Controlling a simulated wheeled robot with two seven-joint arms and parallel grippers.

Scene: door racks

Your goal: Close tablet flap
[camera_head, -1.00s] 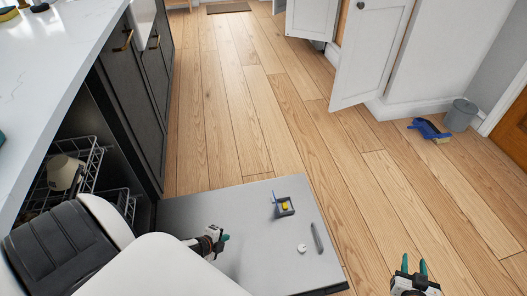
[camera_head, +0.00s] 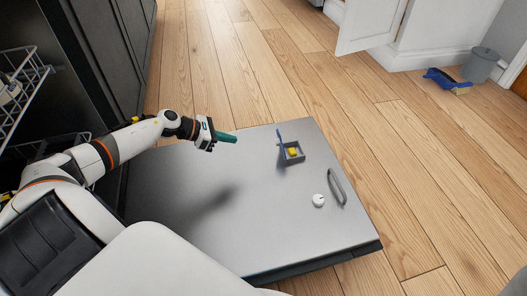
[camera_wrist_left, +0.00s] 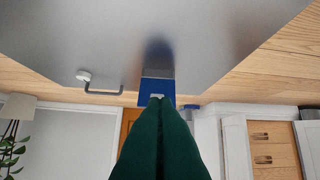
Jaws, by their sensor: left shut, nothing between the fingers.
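The tablet flap (camera_head: 281,143) is a thin blue lid standing upright, open, at the left side of a small grey tablet compartment (camera_head: 299,158). A yellow tablet (camera_head: 293,151) sits inside. My left gripper (camera_head: 235,138) is shut and empty above the lowered dishwasher door (camera_head: 250,215). Its green fingertips point right, towards the flap, with a gap between them in the head view. In the left wrist view the shut fingertips (camera_wrist_left: 160,98) overlap the blue flap (camera_wrist_left: 128,99); I cannot tell contact there. My right gripper is out of view.
A round white knob (camera_head: 318,200) and a dark grey handle (camera_head: 337,186) are right of and below the compartment on the door. Wire racks (camera_head: 25,85) are at the left. Wooden floor right of the door is clear. A blue dustpan (camera_head: 446,80) and grey bin (camera_head: 481,65) stand far right.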

